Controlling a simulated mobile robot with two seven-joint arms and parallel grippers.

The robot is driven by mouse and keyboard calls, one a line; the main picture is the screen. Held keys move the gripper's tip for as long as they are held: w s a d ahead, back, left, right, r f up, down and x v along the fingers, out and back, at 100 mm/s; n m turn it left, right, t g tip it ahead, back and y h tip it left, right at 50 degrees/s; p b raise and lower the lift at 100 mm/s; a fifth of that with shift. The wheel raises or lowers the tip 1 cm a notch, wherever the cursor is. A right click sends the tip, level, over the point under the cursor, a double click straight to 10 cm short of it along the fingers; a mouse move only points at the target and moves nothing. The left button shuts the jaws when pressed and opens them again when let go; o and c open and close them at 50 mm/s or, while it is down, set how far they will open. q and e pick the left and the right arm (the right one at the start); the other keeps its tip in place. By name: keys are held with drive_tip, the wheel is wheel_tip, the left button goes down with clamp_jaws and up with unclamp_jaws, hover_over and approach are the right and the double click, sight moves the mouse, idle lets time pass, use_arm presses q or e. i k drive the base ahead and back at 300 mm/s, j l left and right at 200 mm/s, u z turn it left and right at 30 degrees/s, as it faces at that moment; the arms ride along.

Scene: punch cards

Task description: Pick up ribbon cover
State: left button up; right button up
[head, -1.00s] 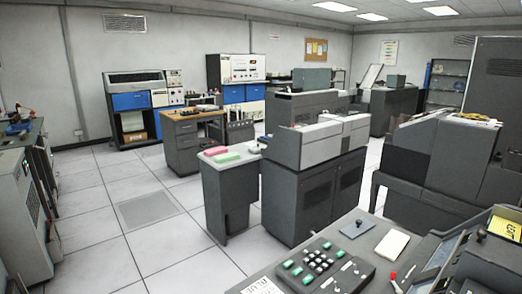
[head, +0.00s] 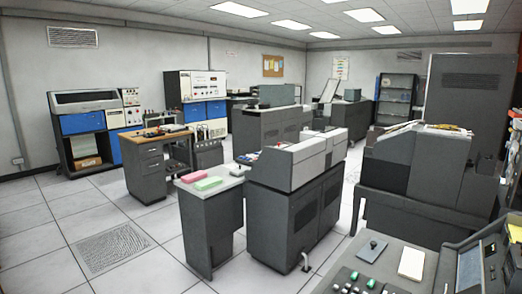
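Neither of my grippers is in view. I cannot pick out a ribbon cover with certainty. A large dark grey machine (head: 415,163) stands at the right, with papers and a yellowish item (head: 450,129) on top, too small to make out. A grey card machine (head: 290,165) stands in the middle on a dark cabinet.
A side table (head: 200,212) beside the middle machine bears a pink block (head: 193,177) and a green block (head: 208,184). A control desk (head: 345,290) fills the lower right. A wood-topped desk (head: 150,160) and blue-panelled cabinets stand behind. The tiled floor at left is clear.

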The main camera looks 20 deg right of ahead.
sight(237, 172)
drive_tip(key=i+j, duration=0.25)
drive_tip(key=i, duration=0.2)
drive_tip(key=i+j, duration=0.25)
drive_tip(key=i, duration=0.2)
drive_tip(key=i+j+u, duration=0.1)
drive_tip(key=i+j, duration=0.15)
drive_tip(key=i, duration=0.2)
drive_tip(key=i+l+z, duration=0.25)
drive_tip(key=i+z, duration=1.25)
drive_tip(key=k+j, duration=0.05)
drive_tip(key=k, duration=0.05)
